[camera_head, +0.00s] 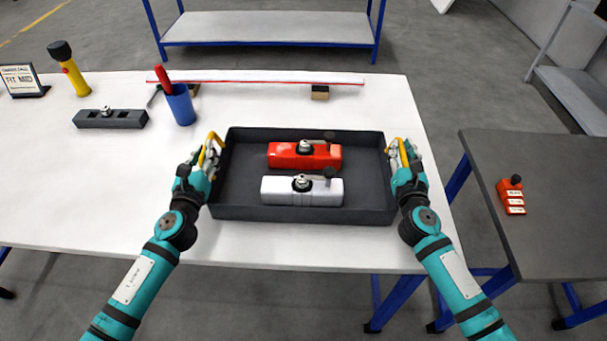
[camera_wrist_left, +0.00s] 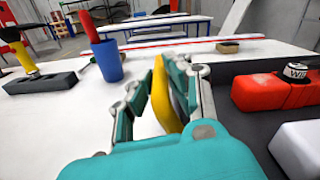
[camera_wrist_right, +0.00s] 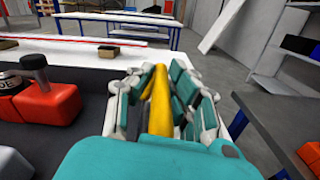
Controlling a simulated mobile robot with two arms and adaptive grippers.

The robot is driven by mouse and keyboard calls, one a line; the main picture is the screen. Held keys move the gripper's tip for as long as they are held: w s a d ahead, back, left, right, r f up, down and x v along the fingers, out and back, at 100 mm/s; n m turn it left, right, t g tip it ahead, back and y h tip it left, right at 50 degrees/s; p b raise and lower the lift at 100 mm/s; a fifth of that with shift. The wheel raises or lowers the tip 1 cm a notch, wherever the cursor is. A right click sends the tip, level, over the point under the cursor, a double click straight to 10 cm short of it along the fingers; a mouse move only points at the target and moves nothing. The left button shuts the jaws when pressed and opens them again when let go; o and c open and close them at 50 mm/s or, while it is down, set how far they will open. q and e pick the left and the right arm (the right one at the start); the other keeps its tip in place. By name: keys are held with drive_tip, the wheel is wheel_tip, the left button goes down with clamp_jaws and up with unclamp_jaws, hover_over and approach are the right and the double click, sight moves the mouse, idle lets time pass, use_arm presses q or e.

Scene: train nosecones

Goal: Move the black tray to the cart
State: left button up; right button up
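The black tray (camera_head: 236,212) is on the white table, holding a red nosecone part (camera_head: 281,155) and a white one (camera_head: 274,191). It has a yellow handle at each short end. My left gripper (camera_head: 209,156) is at the left handle (camera_wrist_left: 174,98), with its fingers closed around it. My right gripper (camera_head: 402,156) is at the right handle (camera_wrist_right: 160,105), with its fingers closed around it. Whether the tray touches the table is hard to tell. The dark-topped cart (camera_head: 540,215) stands to the right, apart from the table.
A red box with a black knob (camera_head: 511,196) sits on the cart; the rest of its top is clear. On the white table (camera_head: 130,200) are a blue cup (camera_head: 181,105), a dark block (camera_head: 109,120), a yellow flashlight (camera_head: 76,78) and a sign (camera_head: 21,80). A floor gap separates table and cart.

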use_arm(q)
clamp_jaws()
use_arm(e)
clamp_jaws()
use_arm(q)
drive_tip(key=shift+w+r, duration=0.1)
drive_tip(key=shift+r, duration=0.15)
use_arm(e)
drive_tip(key=shift+w+r, duration=0.1)
drive_tip(key=shift+r, duration=0.15)
